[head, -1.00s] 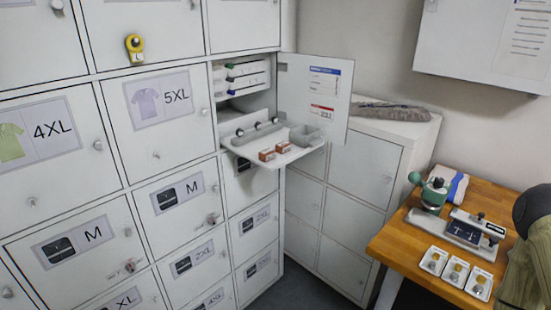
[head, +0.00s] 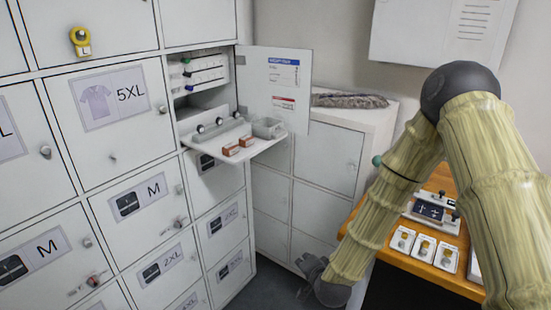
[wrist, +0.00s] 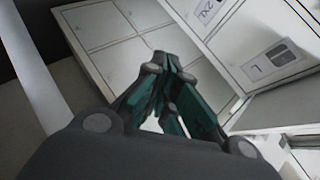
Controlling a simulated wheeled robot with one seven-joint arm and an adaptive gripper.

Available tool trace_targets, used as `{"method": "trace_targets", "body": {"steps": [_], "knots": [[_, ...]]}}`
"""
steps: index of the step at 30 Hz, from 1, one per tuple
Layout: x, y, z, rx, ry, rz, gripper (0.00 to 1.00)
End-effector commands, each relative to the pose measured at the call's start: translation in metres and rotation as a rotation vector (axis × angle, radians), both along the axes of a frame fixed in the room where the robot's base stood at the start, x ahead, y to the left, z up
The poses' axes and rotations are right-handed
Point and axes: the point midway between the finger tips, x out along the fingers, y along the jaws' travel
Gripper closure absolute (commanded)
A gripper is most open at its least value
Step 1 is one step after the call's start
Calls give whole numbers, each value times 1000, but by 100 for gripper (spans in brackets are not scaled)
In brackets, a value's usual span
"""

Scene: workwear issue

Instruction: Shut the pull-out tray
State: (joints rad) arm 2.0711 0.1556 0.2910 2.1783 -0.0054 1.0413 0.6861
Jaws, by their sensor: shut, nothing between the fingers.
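The pull-out tray (head: 225,150) sticks out of an open locker compartment in the head view. It carries a rail with several dark knobs, two small red-brown boxes (head: 238,146) and a grey bin (head: 267,128). The compartment's door (head: 276,90) stands open to the right. My gripper (head: 312,268) is low in front of the lockers, below and to the right of the tray, apart from it. In the wrist view my gripper (wrist: 170,65) has its fingertips together with nothing between them. A pale panel edge at the wrist view's lower right may be the tray; I cannot tell.
Labelled lockers (head: 110,95) fill the left side. A lower white cabinet (head: 325,165) with a grey bundle (head: 348,101) on top stands behind the door. A wooden bench (head: 440,262) with small trays is at right, partly behind my arm.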

Motion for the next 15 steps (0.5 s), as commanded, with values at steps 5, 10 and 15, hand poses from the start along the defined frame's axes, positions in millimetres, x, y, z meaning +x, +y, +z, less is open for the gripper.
{"method": "trace_targets", "body": {"steps": [5,10,15], "knots": [[93,26,125,291,-256,-138,100],[133,36,211,488,-401,-198,100],[147,39,248,572,-457,-215,100]]}}
